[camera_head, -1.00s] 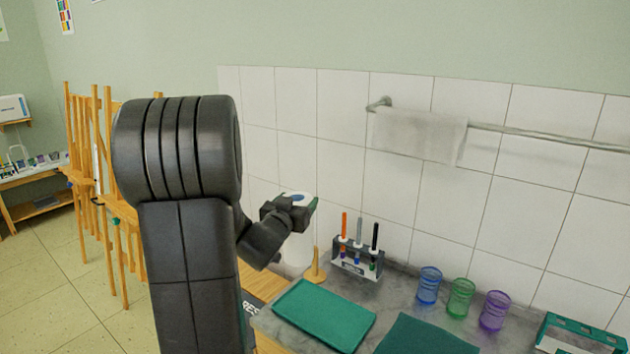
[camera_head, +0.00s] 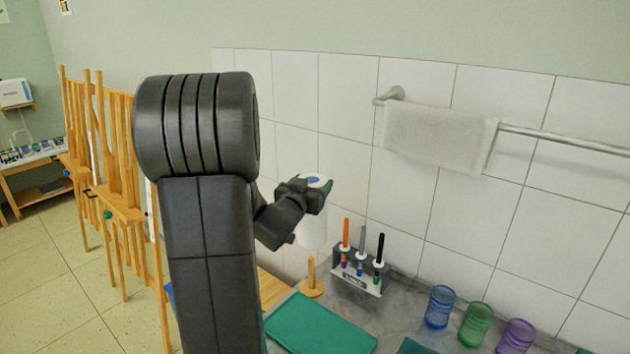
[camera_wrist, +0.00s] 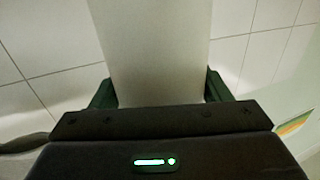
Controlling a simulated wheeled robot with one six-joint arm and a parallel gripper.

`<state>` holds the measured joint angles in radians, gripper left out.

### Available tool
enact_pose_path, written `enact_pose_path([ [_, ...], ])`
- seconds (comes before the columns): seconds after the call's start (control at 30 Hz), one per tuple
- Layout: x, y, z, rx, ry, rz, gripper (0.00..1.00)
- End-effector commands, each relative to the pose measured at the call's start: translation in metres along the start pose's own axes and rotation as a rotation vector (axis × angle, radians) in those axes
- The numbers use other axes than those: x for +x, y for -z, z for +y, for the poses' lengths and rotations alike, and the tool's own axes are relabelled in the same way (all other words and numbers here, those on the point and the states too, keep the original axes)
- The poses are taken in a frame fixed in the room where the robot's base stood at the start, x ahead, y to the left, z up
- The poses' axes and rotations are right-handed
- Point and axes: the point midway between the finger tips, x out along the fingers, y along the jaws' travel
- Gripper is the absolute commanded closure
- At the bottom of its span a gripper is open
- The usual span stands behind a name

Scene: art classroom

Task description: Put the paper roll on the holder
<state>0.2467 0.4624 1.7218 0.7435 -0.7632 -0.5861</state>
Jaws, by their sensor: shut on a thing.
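The white paper roll (camera_head: 312,228) is upright in my gripper (camera_head: 318,190), which is shut on it near its top. In the wrist view the roll (camera_wrist: 152,50) fills the space between the two green-dark fingers (camera_wrist: 158,90). The wooden holder (camera_head: 312,278), a round base with a short upright peg, stands on the counter just below the roll. The roll's lower end appears to hang above or behind the peg top; the exact gap is hard to tell.
A marker rack (camera_head: 360,272) stands right of the holder. A green tray (camera_head: 320,326) lies in front. Blue (camera_head: 440,306), green (camera_head: 475,324) and purple (camera_head: 515,337) cups stand to the right. A towel (camera_head: 438,137) hangs on the wall rail. Easels (camera_head: 120,150) stand at left.

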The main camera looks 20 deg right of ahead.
Motion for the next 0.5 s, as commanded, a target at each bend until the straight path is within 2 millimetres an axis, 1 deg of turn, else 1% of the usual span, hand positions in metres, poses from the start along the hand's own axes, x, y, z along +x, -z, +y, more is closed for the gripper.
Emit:
enact_pose_path([
  [0.17,0.000,-0.010,0.000,-0.001,0.000,0.000,0.68],
  [0.5,0.000,-0.039,0.000,0.000,0.001,0.000,0.68],
])
